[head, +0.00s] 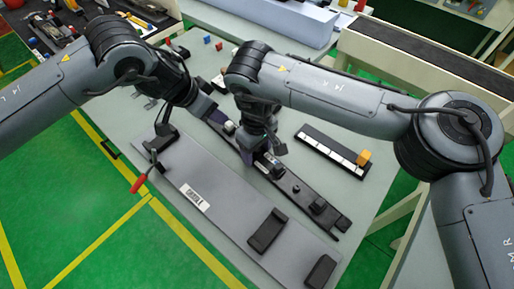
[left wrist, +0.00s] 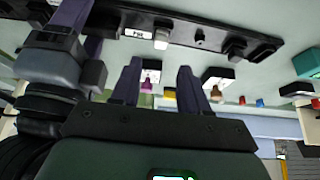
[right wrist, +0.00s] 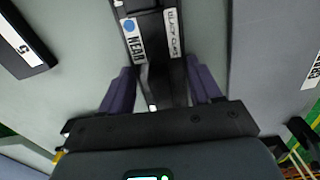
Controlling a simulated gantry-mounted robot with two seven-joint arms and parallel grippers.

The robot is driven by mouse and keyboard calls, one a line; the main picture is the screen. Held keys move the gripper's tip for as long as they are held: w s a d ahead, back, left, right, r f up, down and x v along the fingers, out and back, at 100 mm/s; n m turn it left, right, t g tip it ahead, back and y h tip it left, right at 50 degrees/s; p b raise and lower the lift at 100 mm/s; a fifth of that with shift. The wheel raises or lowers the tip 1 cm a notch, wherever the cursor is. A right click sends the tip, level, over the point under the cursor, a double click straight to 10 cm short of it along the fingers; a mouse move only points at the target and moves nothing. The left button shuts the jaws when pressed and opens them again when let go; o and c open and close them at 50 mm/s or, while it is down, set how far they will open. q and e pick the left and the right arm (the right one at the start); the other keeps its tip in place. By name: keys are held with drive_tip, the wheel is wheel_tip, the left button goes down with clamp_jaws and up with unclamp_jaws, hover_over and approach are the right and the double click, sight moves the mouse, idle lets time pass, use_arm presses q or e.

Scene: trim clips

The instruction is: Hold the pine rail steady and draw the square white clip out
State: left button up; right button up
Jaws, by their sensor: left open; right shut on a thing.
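The long dark rail (head: 305,197) lies diagonally on the table; it also crosses the top of the left wrist view (left wrist: 220,40). A small whitish clip (left wrist: 161,38) sits on it beside a white label; in the head view it is the pale block (head: 277,170). My right gripper (head: 262,156) is shut across the rail; its fingers (right wrist: 160,85) flank the dark body, and their contact is partly hidden. My left gripper (head: 207,106) is open near the rail's far end, its fingers (left wrist: 160,72) empty and apart from the clip.
A grey panel (head: 225,222) with dark blocks lies in front of the rail. A black strip with white squares (head: 325,148) and an orange block (head: 364,158) lies behind it. A red-handled tool (head: 138,184) is at the table's left edge. Small coloured blocks lie at the back.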

sight(230, 123)
use_arm(q)
drive_tip(key=shift+x, duration=4.2)
drive_tip(key=shift+f, duration=0.1)
drive_tip(key=shift+c, duration=0.2)
clamp_jaws()
drive_tip(key=shift+o, duration=0.2)
unclamp_jaws()
drive_tip(key=shift+r, duration=0.25)
